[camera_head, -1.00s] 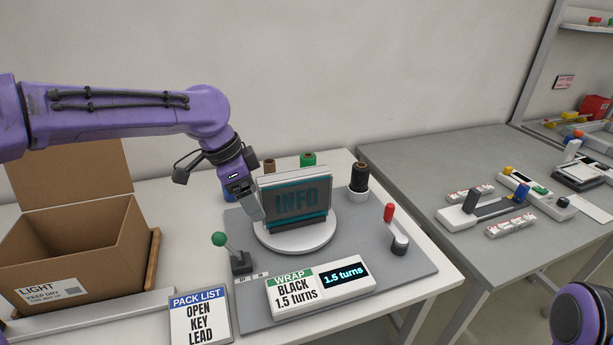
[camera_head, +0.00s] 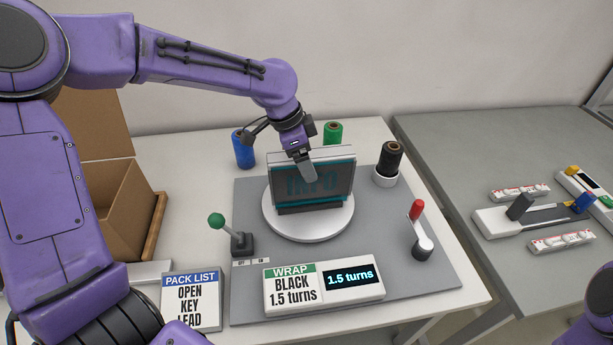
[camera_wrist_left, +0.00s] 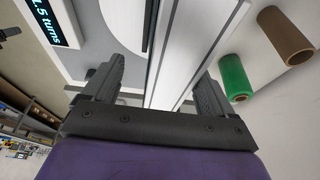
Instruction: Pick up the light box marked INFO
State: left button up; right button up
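The light box marked INFO (camera_head: 335,191) stands upright on a round white turntable (camera_head: 310,228), with a teal film band around it. My left gripper (camera_head: 306,170) is over the box's top edge, one finger in front of its face and partly covering the lettering. In the left wrist view the gripper (camera_wrist_left: 160,95) is open, its fingers on either side of the box's pale top (camera_wrist_left: 190,55). A gap shows beside one finger; whether the other touches the box is unclear. My right gripper is out of view.
Blue (camera_head: 244,149), green (camera_head: 333,132) and black (camera_head: 389,160) spools stand behind and beside the turntable. A green-knobbed lever (camera_head: 217,221), red-handled crank (camera_head: 416,211) and wrap display (camera_head: 325,286) surround it. An open carton (camera_head: 127,205) is left, partly hidden by my arm.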

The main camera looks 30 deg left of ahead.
pick_arm(q)
jog(key=w+f, duration=0.2)
jog(key=f, duration=0.1)
jog(key=w+f, duration=0.1)
jog(key=shift+w+d+f, duration=0.2)
jog(key=shift+d+f, duration=0.05)
jog(key=shift+d, duration=0.1)
jog(key=shift+s+r, duration=0.35)
jog(key=shift+s, duration=0.25)
jog(key=shift+c, duration=0.9)
jog(key=shift+s+r, duration=0.1)
jog(key=shift+s, duration=0.1)
jog(key=c, duration=1)
jog(key=shift+w, duration=0.25)
grip_shut()
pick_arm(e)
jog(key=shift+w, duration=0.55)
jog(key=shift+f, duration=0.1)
